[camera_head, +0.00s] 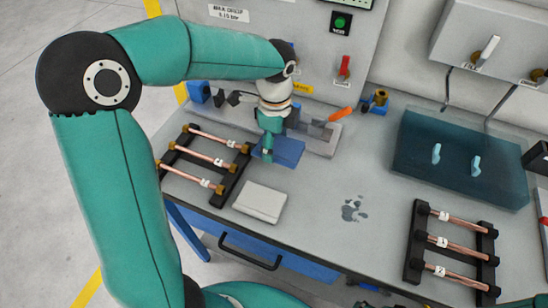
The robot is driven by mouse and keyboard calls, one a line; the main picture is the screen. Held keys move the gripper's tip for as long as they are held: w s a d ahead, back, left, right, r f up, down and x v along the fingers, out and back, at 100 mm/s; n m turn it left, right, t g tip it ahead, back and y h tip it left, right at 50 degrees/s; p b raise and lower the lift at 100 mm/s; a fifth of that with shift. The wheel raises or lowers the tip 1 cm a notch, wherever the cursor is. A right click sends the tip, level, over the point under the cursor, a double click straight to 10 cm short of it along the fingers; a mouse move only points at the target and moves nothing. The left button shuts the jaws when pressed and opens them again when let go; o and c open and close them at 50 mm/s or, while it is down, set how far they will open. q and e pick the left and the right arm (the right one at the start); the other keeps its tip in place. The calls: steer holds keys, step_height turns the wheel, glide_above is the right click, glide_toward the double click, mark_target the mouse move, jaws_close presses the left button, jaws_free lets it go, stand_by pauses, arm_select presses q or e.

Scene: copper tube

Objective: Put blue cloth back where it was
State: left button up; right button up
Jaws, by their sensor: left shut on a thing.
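The blue cloth (289,152) is a flat blue folded piece near the back of the grey bench, right of the left copper tube rack. My left gripper (267,154) points down at the cloth's left edge and is shut on it. The fingers hide part of that edge. I cannot tell whether the cloth touches the bench. A light grey folded cloth (260,202) lies in front of it on the bench. My right gripper is not in view.
A black rack (232,177) with copper tubes stands left, another (416,241) at the front right. An orange-handled tool (340,115) and a brass fitting (380,97) are behind. A dark translucent case (460,185) stands right.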

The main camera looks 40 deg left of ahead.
mark_target(275, 166)
arm_select(q)
steer(key=shift+f, duration=3.35)
steer(key=shift+s+f, duration=0.1)
steer(key=o, duration=1.2)
step_height(275, 166, up, 12)
steer(key=shift+r, duration=0.15)
